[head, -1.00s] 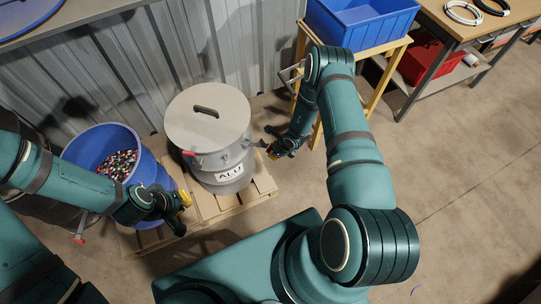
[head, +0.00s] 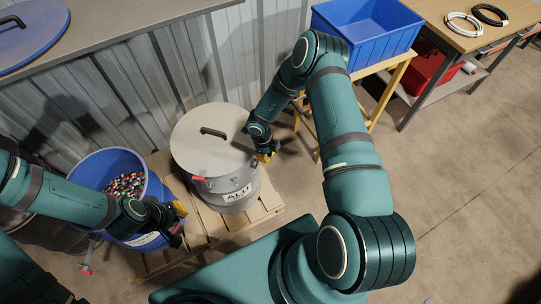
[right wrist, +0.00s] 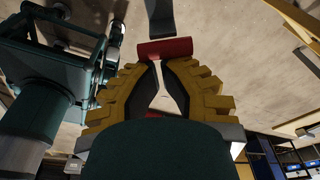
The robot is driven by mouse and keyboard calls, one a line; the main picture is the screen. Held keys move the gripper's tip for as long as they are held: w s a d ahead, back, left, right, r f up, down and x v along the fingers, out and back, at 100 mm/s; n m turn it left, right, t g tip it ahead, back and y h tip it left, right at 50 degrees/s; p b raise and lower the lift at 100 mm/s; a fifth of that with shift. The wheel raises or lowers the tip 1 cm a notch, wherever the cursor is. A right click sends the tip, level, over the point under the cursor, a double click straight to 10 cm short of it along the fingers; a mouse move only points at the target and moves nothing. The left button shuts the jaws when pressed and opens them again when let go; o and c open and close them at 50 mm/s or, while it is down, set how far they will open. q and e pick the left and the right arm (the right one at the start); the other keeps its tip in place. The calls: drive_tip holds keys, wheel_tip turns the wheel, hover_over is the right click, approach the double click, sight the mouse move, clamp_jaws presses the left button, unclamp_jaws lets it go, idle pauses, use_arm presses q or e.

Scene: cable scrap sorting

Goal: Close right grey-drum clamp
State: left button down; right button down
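The grey drum (head: 238,206) with the ALU label stands on a wooden pallet, with its flat grey lid (head: 195,150) on. A red clamp handle (head: 198,179) shows on its front left side. My right gripper (head: 265,157) is at the drum's right rim and hides the right clamp in the head view. In the right wrist view its yellow fingers (right wrist: 162,70) are apart, with a red handle (right wrist: 165,48) just at their tips and a grey strip (right wrist: 160,18) beyond it. Contact is unclear. My left gripper (head: 181,216) is beside the blue drum (head: 92,170); its opening is unclear.
The blue drum holds multicoloured granules and has a red-handled clamp (head: 86,268) hanging open. A blue bin (head: 365,45) on a wooden stand is behind my right arm. A workbench (head: 440,20) is at the back right. The floor to the right is clear.

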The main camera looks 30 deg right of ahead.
drive_tip(key=shift+w+a+r, duration=0.4)
drive_tip(key=shift+w+a, duration=0.25)
drive_tip(key=shift+w, duration=0.15)
drive_tip(key=s+d+r+p, duration=0.1)
drive_tip(key=s+d+p, duration=0.1)
drive_tip(key=s, duration=0.1)
drive_tip(key=w+a+r, duration=0.2)
drive_tip(key=w+r, duration=0.2)
drive_tip(key=r, duration=0.4)
drive_tip(key=shift+a+r, duration=0.2)
drive_tip(key=shift+a, duration=0.2)
